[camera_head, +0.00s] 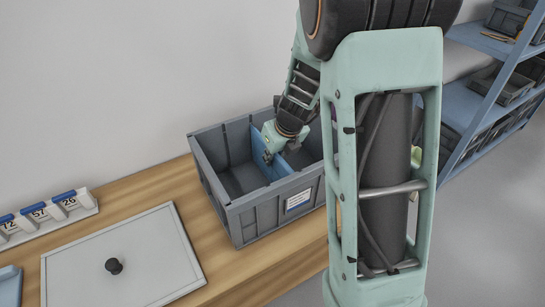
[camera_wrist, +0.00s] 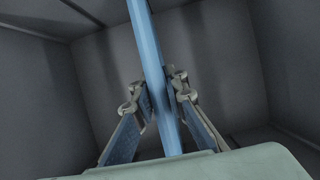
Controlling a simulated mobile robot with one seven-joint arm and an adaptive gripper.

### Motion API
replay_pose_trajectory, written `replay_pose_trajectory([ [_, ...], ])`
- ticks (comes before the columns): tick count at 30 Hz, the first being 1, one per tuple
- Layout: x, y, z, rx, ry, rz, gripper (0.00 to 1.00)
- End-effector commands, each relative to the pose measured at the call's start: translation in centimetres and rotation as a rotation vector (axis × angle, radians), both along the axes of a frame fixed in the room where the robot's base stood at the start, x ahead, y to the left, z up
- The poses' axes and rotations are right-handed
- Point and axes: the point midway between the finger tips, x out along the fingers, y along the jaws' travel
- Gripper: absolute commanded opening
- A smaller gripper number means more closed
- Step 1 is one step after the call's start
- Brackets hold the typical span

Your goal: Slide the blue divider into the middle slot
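The blue divider (camera_head: 257,143) stands upright inside the grey crate (camera_head: 241,217), spanning it from the back wall toward the front. It also shows in the wrist view (camera_wrist: 150,50) as a blue strip running between my fingers. My gripper (camera_head: 279,157) is down inside the crate at the divider. In the wrist view my gripper (camera_wrist: 158,95) has one finger on each side of the divider, with dark gaps visible beside it, so the fingers look open. The divider's lower edge and the slots holding it are hidden.
A blue shelf (camera_head: 492,45) with grey bins is at the right. The crate walls surround my gripper closely.

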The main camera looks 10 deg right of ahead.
Motion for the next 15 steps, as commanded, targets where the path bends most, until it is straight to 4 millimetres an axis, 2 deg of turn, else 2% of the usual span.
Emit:
replay_pose_trajectory([
  [1,0.02,0.01,0.03,0.0,0.0,0.0,0.19],
  [4,0.01,0.0,0.03,0.0,0.0,0.0,0.3],
  [15,-0.13,-0.01,0.44,0.0,-0.001,0.001,0.3],
])
